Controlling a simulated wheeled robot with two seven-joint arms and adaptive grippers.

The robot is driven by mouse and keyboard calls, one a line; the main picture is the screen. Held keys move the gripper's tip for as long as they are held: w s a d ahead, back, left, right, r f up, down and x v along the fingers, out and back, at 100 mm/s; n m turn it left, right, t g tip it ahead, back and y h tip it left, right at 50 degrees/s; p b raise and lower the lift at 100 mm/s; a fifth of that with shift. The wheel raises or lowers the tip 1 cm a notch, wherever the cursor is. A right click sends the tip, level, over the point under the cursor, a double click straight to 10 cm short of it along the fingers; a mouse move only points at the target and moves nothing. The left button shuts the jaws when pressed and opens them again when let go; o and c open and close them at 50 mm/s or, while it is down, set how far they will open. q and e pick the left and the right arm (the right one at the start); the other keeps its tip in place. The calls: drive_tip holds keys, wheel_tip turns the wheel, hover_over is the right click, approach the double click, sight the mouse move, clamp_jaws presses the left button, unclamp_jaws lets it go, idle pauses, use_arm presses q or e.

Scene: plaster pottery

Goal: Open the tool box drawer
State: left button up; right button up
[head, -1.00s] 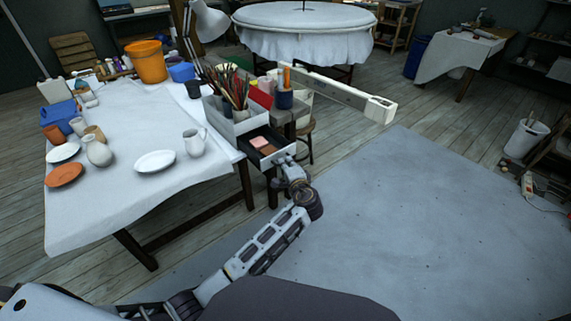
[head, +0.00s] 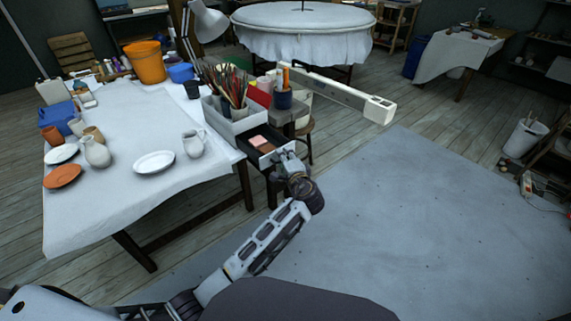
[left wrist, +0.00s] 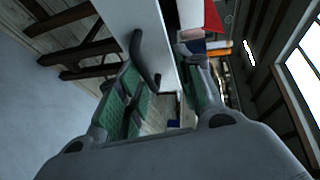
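The grey-white tool box (head: 250,122) stands at the right end of the cloth-covered table, with brushes and tools in its top. Its drawer (head: 268,136) is pulled out, and a pink block and dark inside show. My left gripper (head: 287,158) is at the drawer's front and hides part of it. In the left wrist view, the white drawer front (left wrist: 143,14) lies ahead with a dark curved handle (left wrist: 146,62). The green-padded fingers of my left gripper (left wrist: 168,88) are spread apart, the left one close to the handle. My right gripper is not in view.
The white-clothed table (head: 120,200) holds a white plate (head: 154,162), a pitcher (head: 194,143) and other pottery. A stool (head: 308,130) stands behind the drawer. A long pale bar (head: 340,92) extends behind the box. The grey floor area to the right is clear.

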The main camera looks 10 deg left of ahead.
use_arm(q)
wheel_tip(320, 180, up, 7)
drive_tip(key=shift+r, duration=0.15)
drive_tip(key=shift+s+d, duration=0.1)
idle(0.6)
